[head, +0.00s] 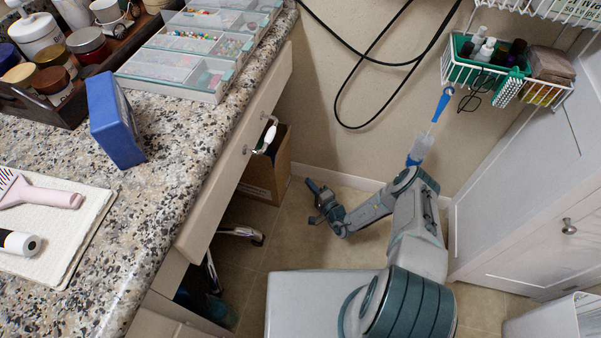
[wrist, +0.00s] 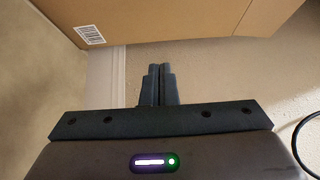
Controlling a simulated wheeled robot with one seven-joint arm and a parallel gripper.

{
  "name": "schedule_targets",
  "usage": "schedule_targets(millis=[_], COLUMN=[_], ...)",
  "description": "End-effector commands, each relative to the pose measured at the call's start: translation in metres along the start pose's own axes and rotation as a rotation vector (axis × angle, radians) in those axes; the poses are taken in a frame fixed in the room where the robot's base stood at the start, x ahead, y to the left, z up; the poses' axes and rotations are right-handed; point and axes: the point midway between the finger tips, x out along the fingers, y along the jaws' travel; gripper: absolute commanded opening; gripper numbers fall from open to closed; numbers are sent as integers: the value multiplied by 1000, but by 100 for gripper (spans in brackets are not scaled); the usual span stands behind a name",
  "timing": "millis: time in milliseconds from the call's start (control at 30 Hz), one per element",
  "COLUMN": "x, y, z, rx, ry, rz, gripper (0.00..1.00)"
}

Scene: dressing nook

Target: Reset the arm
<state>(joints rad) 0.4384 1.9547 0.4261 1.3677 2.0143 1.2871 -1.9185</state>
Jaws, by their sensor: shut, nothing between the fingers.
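My gripper (head: 311,184) is low over the tiled floor in the head view, beyond my folded arm and to the right of the cardboard box (head: 262,178). In the wrist view its two dark fingers (wrist: 159,70) are together with nothing between them. The cardboard box also shows in the wrist view (wrist: 190,18), across the top and just ahead of the fingertips. I cannot tell the exact gap between them.
The speckled counter (head: 165,195) fills the left, with a blue box (head: 115,120) and clear organizers (head: 175,72). A drawer front (head: 235,160) lies below its edge. A white cabinet (head: 535,190) and wire basket (head: 470,73) are right. Dark cables (head: 365,62) hang on the wall.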

Motion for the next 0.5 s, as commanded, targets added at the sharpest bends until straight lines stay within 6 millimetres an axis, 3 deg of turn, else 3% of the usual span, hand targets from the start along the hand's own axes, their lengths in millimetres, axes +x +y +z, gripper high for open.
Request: schedule_targets(millis=[200,500], x=[-36,-46], y=[-1,0], z=[1,0], rx=[0,0], ry=[0,-1], rz=[1,0], gripper=[0,0])
